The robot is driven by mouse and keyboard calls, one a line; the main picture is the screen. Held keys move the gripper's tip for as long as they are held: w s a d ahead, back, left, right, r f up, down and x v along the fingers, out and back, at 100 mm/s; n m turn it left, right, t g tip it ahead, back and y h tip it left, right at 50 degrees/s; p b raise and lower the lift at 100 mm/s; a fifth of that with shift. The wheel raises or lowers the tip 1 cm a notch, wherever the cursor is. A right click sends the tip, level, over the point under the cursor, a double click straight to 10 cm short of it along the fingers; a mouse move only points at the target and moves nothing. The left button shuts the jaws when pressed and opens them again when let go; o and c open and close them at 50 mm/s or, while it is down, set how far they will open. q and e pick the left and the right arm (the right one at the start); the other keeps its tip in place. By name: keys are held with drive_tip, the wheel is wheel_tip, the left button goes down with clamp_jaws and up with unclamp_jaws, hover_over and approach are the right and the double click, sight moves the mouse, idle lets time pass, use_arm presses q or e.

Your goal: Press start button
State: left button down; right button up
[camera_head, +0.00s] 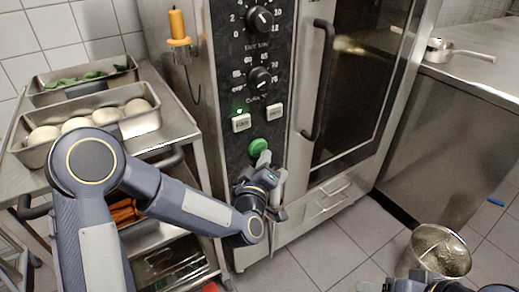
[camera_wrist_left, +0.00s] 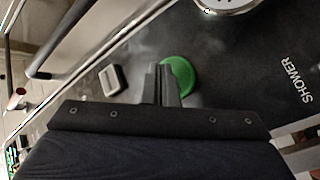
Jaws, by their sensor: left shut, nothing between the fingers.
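The round green button (camera_head: 258,146) is low on the black control panel (camera_head: 236,75) of a steel oven. It also shows in the left wrist view (camera_wrist_left: 183,72), partly hidden behind the fingers. My left gripper (camera_head: 263,161) is shut and empty, its fingertips at the lower edge of the green button in the head view. In the left wrist view its closed fingers (camera_wrist_left: 161,84) overlap the button's left side. I cannot tell whether they touch it. A dark part of my right arm (camera_head: 425,284) shows at the bottom edge; its fingers cannot be made out.
The oven door handle (camera_head: 318,80) stands out to the right. A trolley with food trays (camera_head: 140,122) is at left. A metal bin (camera_head: 438,250) stands on the floor at right.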

use_arm(q)
drive_tip(key=shift+w+a+b, duration=0.25)
drive_tip(key=shift+w+b, duration=0.1)
drive_tip(key=shift+w+a, duration=0.25)
drive_tip(key=shift+w, duration=0.05)
idle(0.8)
drive_tip(key=shift+d+b, duration=0.1)
drive_tip(key=shift+b, duration=0.25)
drive_tip(key=shift+s+d+b, duration=0.3)
drive_tip(key=shift+s+d, duration=0.1)
drive_tip(key=shift+s, duration=0.25)
